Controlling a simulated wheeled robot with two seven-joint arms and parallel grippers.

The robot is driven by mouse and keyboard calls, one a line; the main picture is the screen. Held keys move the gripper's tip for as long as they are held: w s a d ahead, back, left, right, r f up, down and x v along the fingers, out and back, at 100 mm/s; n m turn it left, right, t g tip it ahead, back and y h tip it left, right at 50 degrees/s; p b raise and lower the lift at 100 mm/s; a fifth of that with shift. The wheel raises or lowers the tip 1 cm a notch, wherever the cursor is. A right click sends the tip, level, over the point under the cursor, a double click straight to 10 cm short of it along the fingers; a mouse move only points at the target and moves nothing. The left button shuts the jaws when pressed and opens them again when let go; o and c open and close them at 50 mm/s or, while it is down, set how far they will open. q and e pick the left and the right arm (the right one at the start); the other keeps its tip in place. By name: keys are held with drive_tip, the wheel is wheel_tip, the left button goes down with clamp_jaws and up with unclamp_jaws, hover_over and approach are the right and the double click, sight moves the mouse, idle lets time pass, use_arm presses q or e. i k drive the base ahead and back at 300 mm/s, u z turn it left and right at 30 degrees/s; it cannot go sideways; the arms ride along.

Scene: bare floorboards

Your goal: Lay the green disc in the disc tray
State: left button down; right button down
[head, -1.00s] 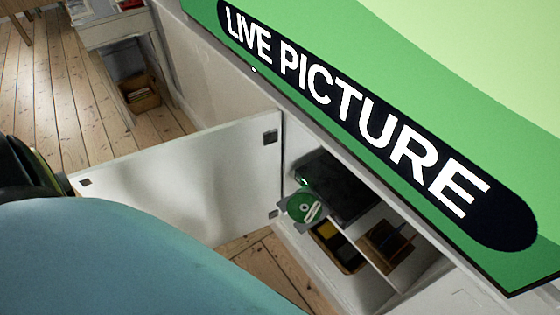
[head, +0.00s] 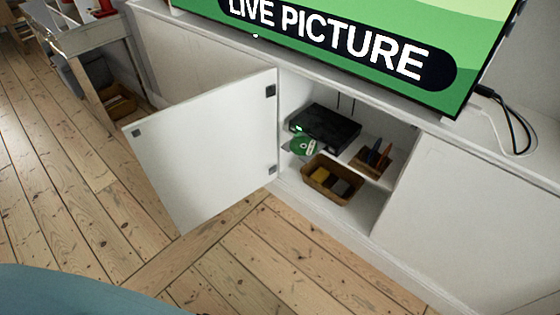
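The green disc (head: 308,146) is inside the open cabinet, at the front left of a black player (head: 326,127) on the shelf. It appears to lie flat on the player's disc tray (head: 287,149), whose grey edge sticks out beside the disc. The disc covers most of the tray, so I cannot tell whether it is fully seated. Neither of my grippers is in the head view, and nothing is seen touching the disc.
The white cabinet door (head: 207,150) stands open to the left. A brown basket (head: 333,196) is below the disc, and a small wooden holder (head: 373,160) stands to the right. A television (head: 380,40) is above. The floorboards (head: 240,250) in front are clear.

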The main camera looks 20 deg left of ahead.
sight(303, 146)
drive_tip(key=u, duration=0.65)
drive_tip(key=i, duration=1.25)
drive_tip(key=z, duration=0.65)
